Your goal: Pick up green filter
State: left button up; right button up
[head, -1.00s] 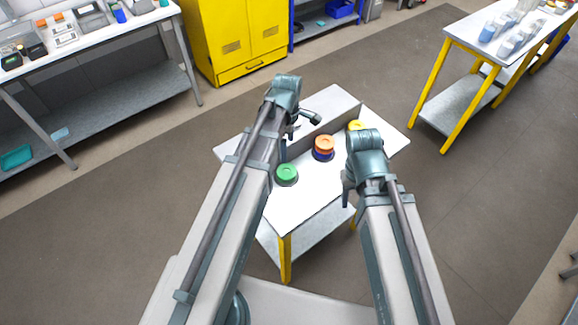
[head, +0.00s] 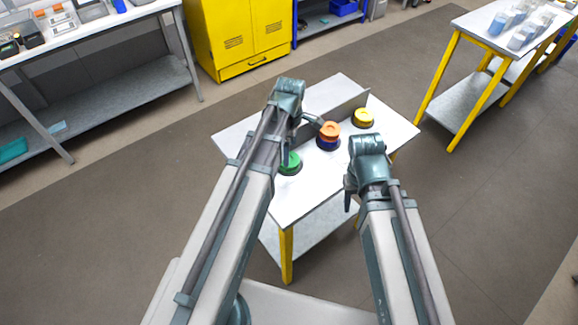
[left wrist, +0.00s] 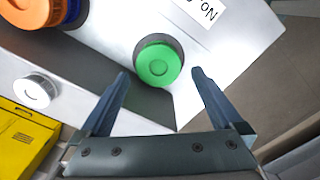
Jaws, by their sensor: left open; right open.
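The green filter (head: 291,163) sits on the white table (head: 310,195), partly hidden behind my left arm in the head view. In the left wrist view the green filter (left wrist: 158,64) is a round green cap on a dark base, a little beyond and between the fingertips. My left gripper (left wrist: 160,75) is open and empty, with its fingers apart and not touching the filter. In the head view the left gripper (head: 302,137) hangs over the table near the filter. My right gripper (head: 350,192) is open near the table's right edge, away from the filter.
An orange filter (head: 329,130) with a blue one under it stands behind the green one. A yellow filter (head: 363,118) is further right. An upright grey panel (head: 345,112) runs along the table behind them. The floor around is clear.

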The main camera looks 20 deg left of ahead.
pick_arm(q)
notch_tip(320, 180, down, 5)
jog(key=b, duration=0.5)
jog(key=shift+w+f, duration=0.15)
jog(key=c, duration=1.1)
jog(key=shift+r, duration=0.25)
